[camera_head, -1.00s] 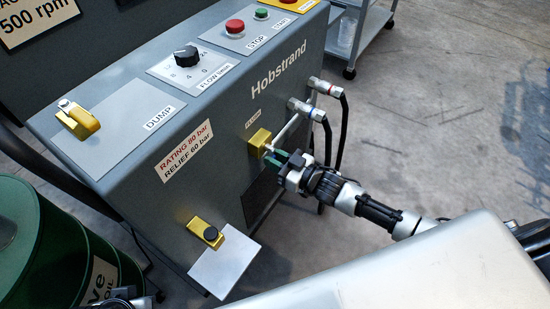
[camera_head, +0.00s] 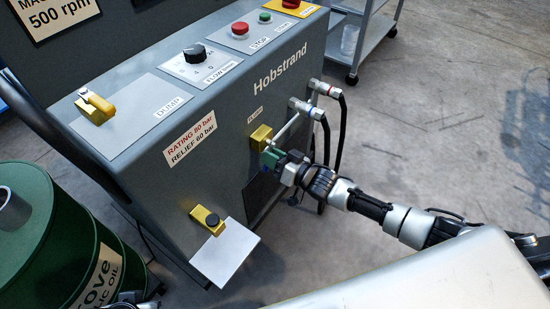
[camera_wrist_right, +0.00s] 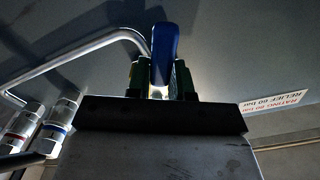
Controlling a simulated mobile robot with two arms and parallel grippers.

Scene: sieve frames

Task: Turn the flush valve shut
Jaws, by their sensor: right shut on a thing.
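The flush valve's yellow block (camera_head: 260,137) sits on the front of the grey Hobstrand unit, under a small label. My right gripper (camera_head: 270,158) is just below and right of this block, with its green fingers close to the panel. In the right wrist view, a blue lever (camera_wrist_right: 164,50) stands between the green fingers of my right gripper (camera_wrist_right: 162,80), which is shut on it. The lever is mostly hidden by the fingers in the head view. A small dark part of my left arm shows at the bottom left edge; its jaws cannot be made out.
A bent metal pipe and two hoses with red (camera_head: 324,89) and blue (camera_head: 306,108) rings are right of the valve. A lower yellow valve (camera_head: 208,220) and a white plate (camera_head: 226,254) are below left. A green drum (camera_head: 50,240) stands left.

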